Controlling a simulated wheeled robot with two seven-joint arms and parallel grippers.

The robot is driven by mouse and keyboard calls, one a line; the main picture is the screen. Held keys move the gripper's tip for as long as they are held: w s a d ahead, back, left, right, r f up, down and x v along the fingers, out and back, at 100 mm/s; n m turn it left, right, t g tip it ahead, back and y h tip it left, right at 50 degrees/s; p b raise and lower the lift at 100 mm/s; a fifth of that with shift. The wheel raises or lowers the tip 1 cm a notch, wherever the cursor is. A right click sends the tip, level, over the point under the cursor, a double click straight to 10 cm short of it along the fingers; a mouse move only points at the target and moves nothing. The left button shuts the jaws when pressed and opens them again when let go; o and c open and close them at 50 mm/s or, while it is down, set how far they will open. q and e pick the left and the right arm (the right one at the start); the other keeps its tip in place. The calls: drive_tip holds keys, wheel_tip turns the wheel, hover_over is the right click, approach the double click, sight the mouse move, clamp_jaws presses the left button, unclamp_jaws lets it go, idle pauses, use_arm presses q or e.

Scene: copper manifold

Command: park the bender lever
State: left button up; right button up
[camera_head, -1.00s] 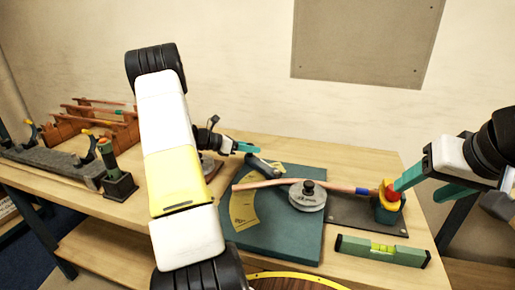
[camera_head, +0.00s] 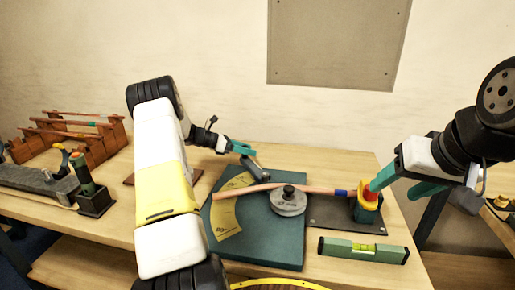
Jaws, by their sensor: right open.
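The bender (camera_head: 262,240) is a teal plate with a yellow angle scale and a round grey former (camera_head: 289,203). A copper tube (camera_head: 318,190) with a blue band lies across it. The bender lever (camera_head: 254,167), dark and grey, stands at the plate's far edge. My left gripper (camera_head: 241,148) is at the lever's far end and overlaps it in view; its finger gap is too small to make out. My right gripper (camera_head: 396,191) is open, one teal finger close to the red top of the yellow-and-green clamp (camera_head: 368,207) at the tube's right end.
A green spirit level (camera_head: 363,250) lies at the bench's front right. A dark block with a green-handled tool (camera_head: 95,200), a grey rail (camera_head: 35,186) and a wooden rack with tubes (camera_head: 75,135) stand at the left. My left arm crosses the bench's middle.

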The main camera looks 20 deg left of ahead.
use_arm(q)
drive_tip(key=shift+v, duration=3.95)
drive_tip(key=s+d+r+m+g+y, duration=0.3)
drive_tip(key=s+d+r+m+y, duration=0.2)
drive_tip(key=s+d+r+m, duration=0.9)
drive_tip(key=s+d+r+m+t+y, duration=0.1)
drive_tip(key=s+d+m+y, duration=0.1)
drive_tip(key=s+m, duration=0.4)
drive_tip(key=s+d+r+m+t+y, duration=0.1)
drive_tip(key=s+m, duration=0.5)
drive_tip(key=s, duration=1)
drive_tip(key=shift+s+d+r+t+y, duration=0.15)
drive_tip(key=shift+s+d+t+y, duration=0.25)
drive_tip(key=shift+d+y, duration=0.7)
